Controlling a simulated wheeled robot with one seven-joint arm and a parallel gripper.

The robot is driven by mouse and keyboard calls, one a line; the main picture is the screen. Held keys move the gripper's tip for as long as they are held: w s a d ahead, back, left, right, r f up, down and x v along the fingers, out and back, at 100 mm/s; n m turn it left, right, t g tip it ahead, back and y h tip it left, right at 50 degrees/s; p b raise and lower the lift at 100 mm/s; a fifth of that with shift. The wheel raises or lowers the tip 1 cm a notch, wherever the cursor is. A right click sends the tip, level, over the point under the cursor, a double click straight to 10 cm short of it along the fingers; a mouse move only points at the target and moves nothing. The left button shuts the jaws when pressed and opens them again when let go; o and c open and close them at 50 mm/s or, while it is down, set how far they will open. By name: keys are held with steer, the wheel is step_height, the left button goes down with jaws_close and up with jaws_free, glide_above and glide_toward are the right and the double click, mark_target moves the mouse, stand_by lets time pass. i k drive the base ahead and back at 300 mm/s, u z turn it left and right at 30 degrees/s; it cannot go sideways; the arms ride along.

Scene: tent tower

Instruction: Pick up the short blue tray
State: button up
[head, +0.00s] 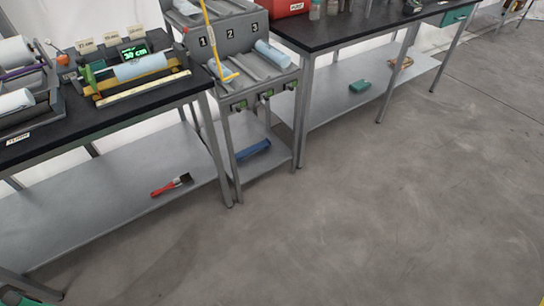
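A short blue tray (253,151) lies on the low shelf of the grey rack (268,169), between the two dark-topped tables. It is long and narrow, and tilts slightly up to the right in the picture. The rack's legs stand on either side of it, and its front faces the open floor. My gripper is not in view, so its state and its distance from the tray are hidden.
The rack's top has numbered lanes with a light blue roll (273,54) and a yellow-handled tool (211,40). A red-handled brush (171,186) lies on the left table's lower shelf. A green item (360,86) lies on the right lower shelf. The concrete floor (370,210) in front is clear.

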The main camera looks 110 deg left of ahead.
mark_target(239, 155)
steer(key=u, duration=0.05)
steer(key=i, duration=0.55)
steer(key=u, duration=3.15)
steer(key=i, duration=1.85)
steer(key=z, duration=0.05)
